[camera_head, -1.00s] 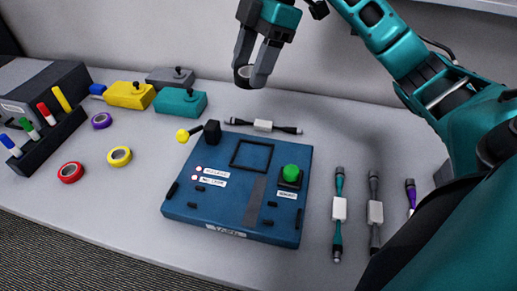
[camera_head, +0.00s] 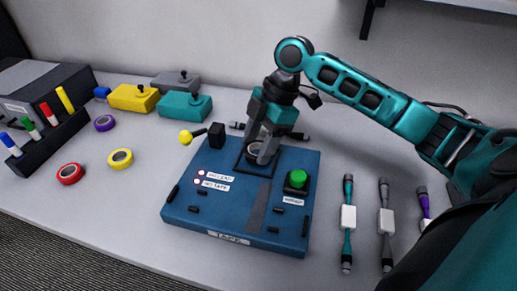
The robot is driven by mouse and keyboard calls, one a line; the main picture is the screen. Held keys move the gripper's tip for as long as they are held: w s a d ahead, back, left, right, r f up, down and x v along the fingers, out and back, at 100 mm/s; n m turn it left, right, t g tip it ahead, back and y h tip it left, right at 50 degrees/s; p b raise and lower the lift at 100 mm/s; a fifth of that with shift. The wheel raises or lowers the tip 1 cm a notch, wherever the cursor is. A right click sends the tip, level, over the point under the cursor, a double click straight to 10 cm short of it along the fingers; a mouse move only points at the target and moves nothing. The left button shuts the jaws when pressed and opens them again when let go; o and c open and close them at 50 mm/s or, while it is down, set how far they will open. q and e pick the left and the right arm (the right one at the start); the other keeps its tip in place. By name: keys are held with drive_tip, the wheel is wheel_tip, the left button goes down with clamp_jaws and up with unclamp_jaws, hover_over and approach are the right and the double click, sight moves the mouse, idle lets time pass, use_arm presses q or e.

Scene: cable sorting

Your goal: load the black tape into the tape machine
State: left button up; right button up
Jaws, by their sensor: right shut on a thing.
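The tape machine (camera_head: 215,213) is a blue flat box on the table with a black square frame on its top, a green button (camera_head: 298,179) and a lever with a yellow knob (camera_head: 186,137). My right gripper (camera_head: 262,157) is shut on the black tape (camera_head: 254,149), a dark ring with a pale inner edge. It holds the tape at the square frame, low over the machine's top. The fingers partly hide the tape and frame, so I cannot tell whether the tape touches the machine. My left gripper is not in view.
Red (camera_head: 70,173), yellow (camera_head: 120,159) and purple (camera_head: 105,123) tape rolls lie left of the machine. A pen rack (camera_head: 48,143) and joystick boxes (camera_head: 185,106) stand farther left and behind. Several cables lie right of the machine, one behind it.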

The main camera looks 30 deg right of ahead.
drive_tip(key=shift+f, duration=0.9)
drive_tip(key=o, duration=0.8)
drive_tip(key=shift+c, duration=0.2)
drive_tip(key=p+v, duration=0.1)
drive_tip(key=v, duration=1.1)
drive_tip(key=shift+p, duration=0.3)
